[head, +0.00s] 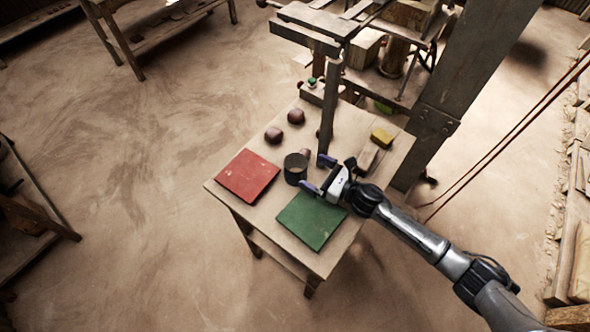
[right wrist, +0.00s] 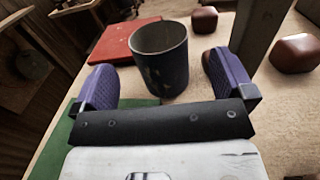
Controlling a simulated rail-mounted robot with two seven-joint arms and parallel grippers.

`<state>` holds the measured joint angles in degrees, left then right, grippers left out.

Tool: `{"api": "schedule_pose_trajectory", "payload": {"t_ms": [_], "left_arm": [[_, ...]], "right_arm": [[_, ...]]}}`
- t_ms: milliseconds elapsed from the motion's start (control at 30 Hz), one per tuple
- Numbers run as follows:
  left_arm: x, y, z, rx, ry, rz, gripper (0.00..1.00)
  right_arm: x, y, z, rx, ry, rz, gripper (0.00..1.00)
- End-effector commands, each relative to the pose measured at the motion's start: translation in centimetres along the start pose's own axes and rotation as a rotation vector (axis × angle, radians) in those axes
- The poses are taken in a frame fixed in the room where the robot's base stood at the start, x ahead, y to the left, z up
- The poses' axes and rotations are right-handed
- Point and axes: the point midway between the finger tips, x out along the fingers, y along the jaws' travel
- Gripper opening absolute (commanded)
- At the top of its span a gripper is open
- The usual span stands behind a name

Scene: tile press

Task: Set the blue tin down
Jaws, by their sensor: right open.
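The blue tin (head: 295,169), a dark open-topped cylinder, stands upright on the wooden table (head: 232,207), between the red tile (head: 247,176) and the green tile (head: 311,219) and towards the back. My right gripper (head: 317,174) is open just to the right of the tin, its jaws facing it. In the right wrist view the tin (right wrist: 160,62) shows ahead of and between the two purple fingers (right wrist: 163,84), with space on both sides. Its inside looks empty, as far as I can see. My left gripper is not in view.
Dark red rounded blocks (head: 274,135) lie behind the tin. An upright post (head: 330,105) stands close to the right gripper. A yellow block (head: 381,137) sits at the table's right. A larger wooden frame (head: 435,110) rises behind. The red and green tiles are bare on top.

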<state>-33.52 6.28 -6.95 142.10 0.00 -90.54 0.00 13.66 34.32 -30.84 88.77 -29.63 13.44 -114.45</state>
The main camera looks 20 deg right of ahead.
Motion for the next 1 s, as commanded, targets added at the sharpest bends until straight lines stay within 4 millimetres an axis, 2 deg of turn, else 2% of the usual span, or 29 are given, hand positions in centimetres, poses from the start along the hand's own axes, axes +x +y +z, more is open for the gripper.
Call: {"api": "schedule_pose_trajectory", "payload": {"t_ms": [267, 633, 1000], "left_arm": [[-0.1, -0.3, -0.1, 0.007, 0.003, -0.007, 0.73], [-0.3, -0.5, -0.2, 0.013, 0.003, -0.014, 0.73], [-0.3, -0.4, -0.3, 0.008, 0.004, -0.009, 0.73]], "right_arm": [[1.6, 0.0, 0.0, 0.0, 0.001, 0.0, 1.0], [5.9, 0.2, 0.0, -0.001, 0.0, 0.0, 1.0], [6.5, 0.3, -0.1, -0.001, 0.002, 0.0, 1.0]]}}
